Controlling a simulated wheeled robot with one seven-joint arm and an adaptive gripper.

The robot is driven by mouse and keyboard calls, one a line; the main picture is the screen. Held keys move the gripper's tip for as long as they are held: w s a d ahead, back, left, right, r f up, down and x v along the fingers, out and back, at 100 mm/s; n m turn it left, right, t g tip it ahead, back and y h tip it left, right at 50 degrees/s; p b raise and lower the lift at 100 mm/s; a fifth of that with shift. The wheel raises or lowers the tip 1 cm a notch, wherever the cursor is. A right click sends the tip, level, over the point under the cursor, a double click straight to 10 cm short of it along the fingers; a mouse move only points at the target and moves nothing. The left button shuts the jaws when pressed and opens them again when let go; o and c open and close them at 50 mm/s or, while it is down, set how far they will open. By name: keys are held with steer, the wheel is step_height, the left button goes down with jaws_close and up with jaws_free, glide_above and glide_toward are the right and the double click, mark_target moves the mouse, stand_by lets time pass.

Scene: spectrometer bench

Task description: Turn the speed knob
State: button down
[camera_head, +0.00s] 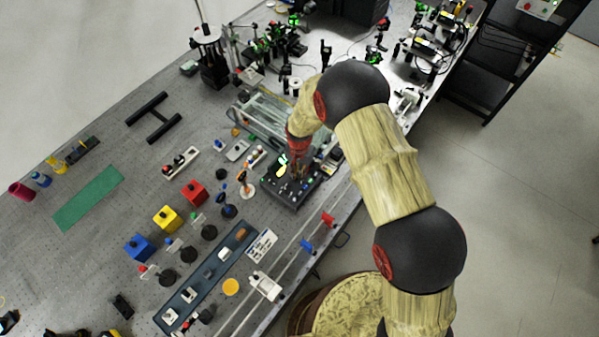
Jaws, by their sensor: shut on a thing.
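A dark control box (290,196) with small green lights and several small knobs lies near the right edge of the bench, right of centre. My gripper (297,170) reaches down onto the back part of its panel and is shut on a knob there. The knob itself is hidden by the fingers, and I cannot tell which way it is turned. A small yellow lit spot (282,170) shows on the panel just left of the fingers.
A glass tank (262,122) stands right behind the control box. Red (194,192), yellow (167,218) and blue (139,247) blocks stand to the left. A rail with red and blue carriages (306,246) lies in front. The bench's left part has free room around a green mat (88,198).

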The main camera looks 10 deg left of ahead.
mark_target(299, 174)
steer(key=shift+n+b, duration=0.3)
steer(key=n+b, duration=0.2)
steer(key=n, duration=0.1)
steer(key=shift+w+b, duration=0.1)
steer(key=shift+b, duration=0.2)
steer(key=shift+n+b, duration=0.95)
steer(key=shift+n, duration=1.05)
steer(key=shift+r, duration=0.1)
steer(key=c, duration=2)
jaws_free()
steer(key=shift+c, duration=0.2)
step_height(299, 174, up, 12)
